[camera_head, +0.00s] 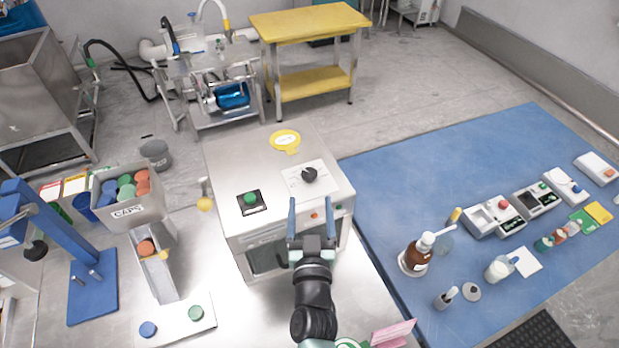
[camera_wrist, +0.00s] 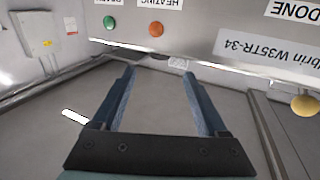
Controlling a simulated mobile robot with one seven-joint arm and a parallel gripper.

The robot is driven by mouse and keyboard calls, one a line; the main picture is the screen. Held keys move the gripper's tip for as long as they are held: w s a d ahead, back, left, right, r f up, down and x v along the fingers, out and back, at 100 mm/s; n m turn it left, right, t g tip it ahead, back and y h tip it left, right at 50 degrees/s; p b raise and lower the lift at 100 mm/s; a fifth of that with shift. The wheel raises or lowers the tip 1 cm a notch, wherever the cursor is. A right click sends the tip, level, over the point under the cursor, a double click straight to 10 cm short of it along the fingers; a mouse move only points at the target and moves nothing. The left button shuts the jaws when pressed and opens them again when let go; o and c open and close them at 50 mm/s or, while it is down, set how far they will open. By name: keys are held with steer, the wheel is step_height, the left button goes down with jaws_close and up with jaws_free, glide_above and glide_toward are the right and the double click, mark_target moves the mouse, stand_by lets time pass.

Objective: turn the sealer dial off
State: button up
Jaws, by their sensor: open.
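The sealer looks to be the steel box (camera_head: 225,170) in the middle of the head view. Its dial, a black knob (camera_head: 309,175) on a white marked plate, sits on the top face. The knob's exact pointing is too small to read. My gripper (camera_head: 311,204) is open and empty, in front of the dial on the near side of the box and apart from the knob. In the wrist view my gripper (camera_wrist: 158,75) has its two blue fingers spread, with the box's front panel (camera_wrist: 200,40) upside down beyond them. The dial is out of the wrist view.
A green button (camera_head: 250,198) on a black plate sits left of the dial; a yellow round piece (camera_head: 285,138) lies behind it. Green (camera_wrist: 109,22) and orange (camera_wrist: 155,29) lamps show on the front. A caps bin (camera_head: 128,213) stands left; a blue table (camera_head: 400,180) with bottles stands right.

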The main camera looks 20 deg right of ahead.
mark_target(310, 180)
steer(key=b+x, duration=0.4)
steer(key=x, duration=0.4)
steer(key=shift+w+d+f, duration=0.1)
steer(key=shift+w, duration=0.05)
jaws_close()
